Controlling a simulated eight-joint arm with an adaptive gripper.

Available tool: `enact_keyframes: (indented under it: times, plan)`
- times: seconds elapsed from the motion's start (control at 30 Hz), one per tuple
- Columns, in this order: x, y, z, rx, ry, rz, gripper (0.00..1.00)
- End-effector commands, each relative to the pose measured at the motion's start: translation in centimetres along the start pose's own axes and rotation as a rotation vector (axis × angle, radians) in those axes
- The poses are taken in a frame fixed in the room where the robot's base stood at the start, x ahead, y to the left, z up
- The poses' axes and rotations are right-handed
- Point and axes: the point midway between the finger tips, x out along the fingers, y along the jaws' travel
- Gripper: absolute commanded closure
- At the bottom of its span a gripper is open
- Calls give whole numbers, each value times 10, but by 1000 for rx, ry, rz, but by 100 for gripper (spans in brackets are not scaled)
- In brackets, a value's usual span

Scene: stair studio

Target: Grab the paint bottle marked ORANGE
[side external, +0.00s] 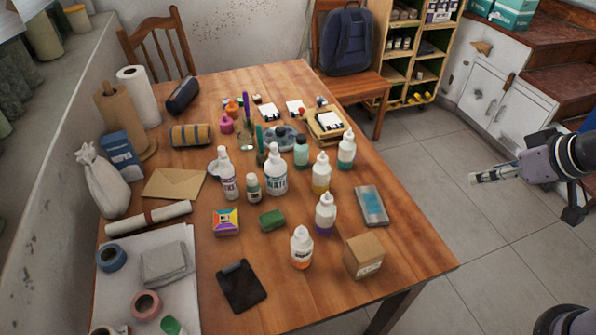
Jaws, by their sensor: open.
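A white dropper-style bottle (301,248) with an orange lower band stands upright near the front of the wooden table (330,310); its label is too small to read surely. A similar bottle with yellow-amber contents (321,174) stands farther back, and one with a purple base (325,214) stands between them. My gripper (478,177) is at the right, off the table's right edge and above the floor. It is open with nothing seen in it, well apart from the bottles.
A cardboard box (364,257) stands just right of the orange-banded bottle, with a black clipboard-like item (241,286) to its left. A green sponge (272,219), a blue-grey tin (371,206) and a white bottle (276,170) are nearby. The table's front right corner is clear.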

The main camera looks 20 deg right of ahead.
Motion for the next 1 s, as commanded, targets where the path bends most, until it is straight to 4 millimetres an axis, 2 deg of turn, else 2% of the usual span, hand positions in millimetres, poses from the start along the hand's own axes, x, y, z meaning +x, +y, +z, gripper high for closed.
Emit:
enact_keyframes:
  times: [0.33, 0.47, 0.67, 0.8, 1.0]
  plan:
    - [0, 0, 0, -2, -1, -1, 29]
    - [0, -7, -7, -39, -17, -14, 29]
    - [5, -42, -34, -217, -97, -74, 29]
    - [14, -76, -52, -374, -164, -125, 29]
    - [31, -131, -69, -601, -252, -198, 29]
